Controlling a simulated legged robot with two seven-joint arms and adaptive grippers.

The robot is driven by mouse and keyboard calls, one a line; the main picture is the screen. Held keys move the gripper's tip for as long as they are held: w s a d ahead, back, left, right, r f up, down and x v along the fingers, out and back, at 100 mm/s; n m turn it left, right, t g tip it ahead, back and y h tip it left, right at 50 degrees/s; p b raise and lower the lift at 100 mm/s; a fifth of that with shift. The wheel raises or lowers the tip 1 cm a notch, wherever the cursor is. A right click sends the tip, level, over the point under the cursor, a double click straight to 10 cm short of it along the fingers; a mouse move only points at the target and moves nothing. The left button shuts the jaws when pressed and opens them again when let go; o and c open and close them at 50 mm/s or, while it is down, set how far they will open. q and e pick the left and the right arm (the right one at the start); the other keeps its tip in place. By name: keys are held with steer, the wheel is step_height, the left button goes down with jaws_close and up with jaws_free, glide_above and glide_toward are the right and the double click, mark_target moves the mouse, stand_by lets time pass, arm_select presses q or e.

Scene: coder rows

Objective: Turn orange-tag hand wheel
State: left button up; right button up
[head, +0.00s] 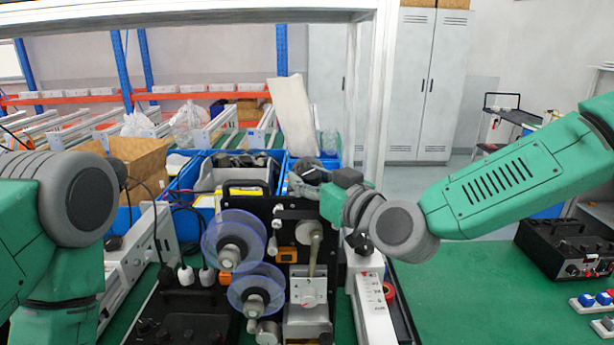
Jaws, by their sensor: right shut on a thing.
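The coder machine (270,212) stands in the middle, with a black upright plate and two clear purple-blue reels (233,238) on its left side. A small orange tag (287,254) shows on its front.
Blue bins (190,172) and a cardboard box (138,160) stand behind the machine. A white rail unit (370,295) stands close to its right. A black control box (568,248) sits on the green table (460,290) at right. The table between them is clear.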

steer(key=m+t+h, duration=0.1)
steer(key=m+h, duration=0.1)
steer(key=h, duration=0.1)
steer(key=m+t+h+p, duration=0.1)
steer(key=m+t+h, duration=0.1)
steer(key=m+h, duration=0.1)
steer(key=shift+a+r+h, duration=0.1)
steer(key=shift+h, duration=0.7)
steer(key=m+h+p, duration=0.1)
steer(key=m+h, duration=0.1)
steer(key=h, duration=0.1)
steer(key=m+h+p, duration=0.1)
steer(key=m+h, duration=0.2)
steer(key=h, duration=0.1)
steer(key=shift+h, duration=0.3)
steer(key=shift+m+h, duration=0.3)
steer(key=o, duration=1.2)
steer(key=shift+s, duration=0.1)
steer(key=shift+o, duration=0.2)
